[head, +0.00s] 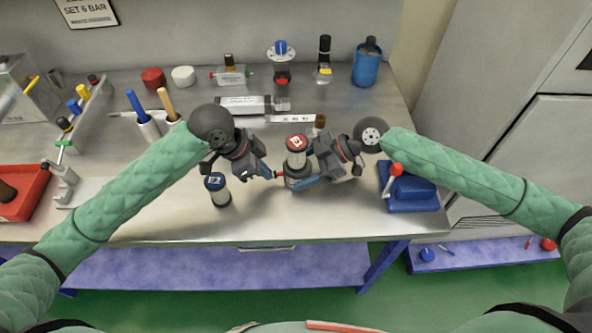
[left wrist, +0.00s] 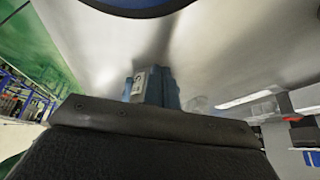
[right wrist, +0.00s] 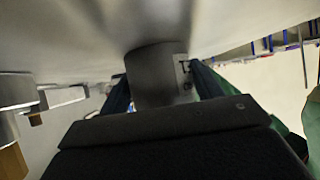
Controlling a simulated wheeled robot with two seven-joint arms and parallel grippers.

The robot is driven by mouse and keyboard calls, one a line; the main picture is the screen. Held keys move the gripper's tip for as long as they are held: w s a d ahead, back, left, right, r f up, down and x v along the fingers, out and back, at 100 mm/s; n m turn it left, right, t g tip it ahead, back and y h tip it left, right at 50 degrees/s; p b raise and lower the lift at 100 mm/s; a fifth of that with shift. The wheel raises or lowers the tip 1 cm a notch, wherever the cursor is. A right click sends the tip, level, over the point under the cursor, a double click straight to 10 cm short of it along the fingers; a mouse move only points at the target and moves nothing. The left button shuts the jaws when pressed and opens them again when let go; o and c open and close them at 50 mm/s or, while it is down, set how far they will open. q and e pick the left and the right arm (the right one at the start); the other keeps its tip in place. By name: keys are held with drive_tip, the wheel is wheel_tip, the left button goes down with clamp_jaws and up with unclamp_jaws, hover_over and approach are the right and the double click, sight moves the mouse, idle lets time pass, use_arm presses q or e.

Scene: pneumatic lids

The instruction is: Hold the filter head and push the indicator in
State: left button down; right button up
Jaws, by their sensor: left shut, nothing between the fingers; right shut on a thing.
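The filter head (head: 296,161) is an upright grey cylinder with a red, marked top, near the middle of the bench in the head view. My right gripper (head: 300,184) is shut on its lower body from the right. In the right wrist view the grey body (right wrist: 158,75) sits between the blue fingers. A small red indicator (head: 279,174) sticks out of the filter head's left side. My left gripper (head: 269,174) is shut and empty, its tips at the indicator; whether they touch cannot be told. In the left wrist view its closed blue fingers (left wrist: 153,86) hide the indicator.
A similar cylinder with a dark blue top (head: 218,190) stands close below my left gripper. Behind lie a grey cylinder (head: 245,104) and a labelled tube (head: 292,120). A blue block with a red-knobbed lever (head: 412,190) stands right. The bench front is clear.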

use_arm(q)
drive_tip(key=shift+w+d, duration=0.1)
drive_tip(key=shift+d, duration=0.6)
idle(0.3)
drive_tip(key=shift+s+a+r, duration=0.15)
drive_tip(key=shift+a+r, duration=0.6)
drive_tip(key=shift+a, duration=0.15)
drive_tip(key=shift+s+a+r, duration=0.1)
drive_tip(key=shift+a+r, duration=0.65)
drive_tip(key=shift+a, duration=0.1)
drive_tip(key=v, duration=1.2)
use_arm(e)
drive_tip(key=o, duration=1.1)
